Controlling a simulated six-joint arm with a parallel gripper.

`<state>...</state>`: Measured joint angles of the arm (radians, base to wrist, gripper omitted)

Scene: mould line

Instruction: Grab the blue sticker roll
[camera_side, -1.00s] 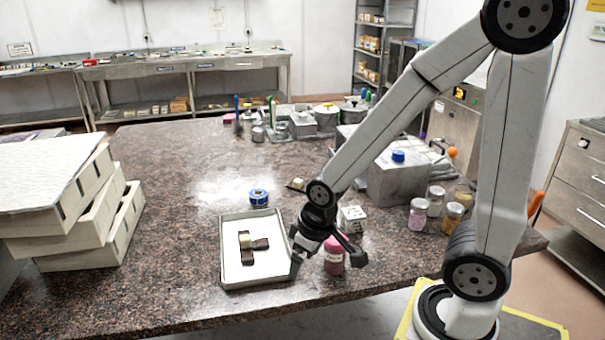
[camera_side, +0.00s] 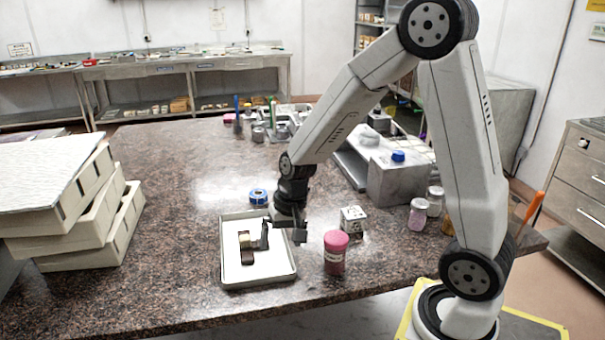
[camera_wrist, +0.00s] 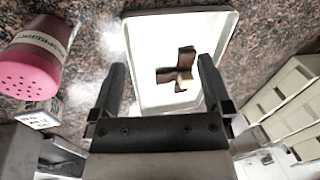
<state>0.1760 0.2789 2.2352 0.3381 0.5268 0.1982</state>
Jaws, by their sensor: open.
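The blue sticker roll (camera_side: 258,197) lies on the dark stone counter, just behind the far edge of the white tray. I cannot make it out in the wrist view. My gripper (camera_side: 283,240) is open and empty, pointing down over the right part of the tray, nearer the camera than the roll and to its right. In the wrist view my gripper (camera_wrist: 168,90) has its two fingers spread wide, with the tray between and beyond them.
The white tray (camera_side: 262,280) holds brown chocolate pieces (camera_side: 246,255); it also shows in the wrist view (camera_wrist: 150,60). A pink-lidded jar (camera_side: 335,255) and a small white printed box (camera_side: 352,220) stand right of it. Stacked moulds (camera_side: 85,215) are at left.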

